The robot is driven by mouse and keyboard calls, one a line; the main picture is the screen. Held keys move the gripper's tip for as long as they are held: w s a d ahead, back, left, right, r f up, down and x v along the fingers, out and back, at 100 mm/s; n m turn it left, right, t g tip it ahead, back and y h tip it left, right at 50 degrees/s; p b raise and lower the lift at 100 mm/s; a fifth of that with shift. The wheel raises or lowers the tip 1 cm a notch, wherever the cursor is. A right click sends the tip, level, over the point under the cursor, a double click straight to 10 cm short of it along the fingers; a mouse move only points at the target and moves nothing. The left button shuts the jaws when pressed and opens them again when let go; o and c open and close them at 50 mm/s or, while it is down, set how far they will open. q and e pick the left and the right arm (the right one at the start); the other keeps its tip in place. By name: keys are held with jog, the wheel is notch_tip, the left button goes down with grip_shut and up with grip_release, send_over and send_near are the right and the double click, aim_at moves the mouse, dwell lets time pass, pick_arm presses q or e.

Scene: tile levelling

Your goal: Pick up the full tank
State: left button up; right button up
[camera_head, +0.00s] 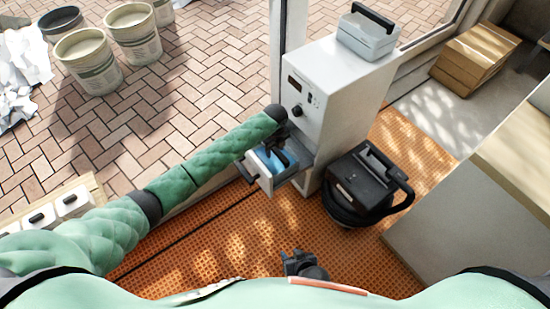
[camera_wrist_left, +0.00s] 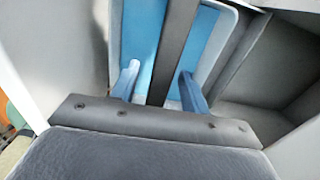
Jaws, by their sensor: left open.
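The full tank (camera_head: 265,161), with blue in it, sits in the low open bay of the white machine (camera_head: 335,85). In the left wrist view the tank (camera_wrist_left: 142,35) has a dark handle bar (camera_wrist_left: 175,45) across it. My left gripper (camera_head: 284,152) is at the tank from above. Its fingers in the left wrist view (camera_wrist_left: 158,88) are apart, one on each side of the bar. The arm and gripper hide part of the tank. My right gripper (camera_head: 303,265) is low in the head view, away from the tank; its jaws are unclear.
A pale grey tank (camera_head: 367,38) with a dark handle stands on top of the machine. A black device (camera_head: 362,183) stands close on its right. A counter (camera_head: 470,210) is at the right. The orange dimpled mat (camera_head: 245,240) in front is mostly clear. Buckets (camera_head: 90,65) stand upper left.

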pick_arm(q)
jog(key=shift+f, duration=0.2)
jog(key=shift+c, duration=0.3)
grip_shut()
jog(key=shift+r, duration=0.1)
dwell(0.9)
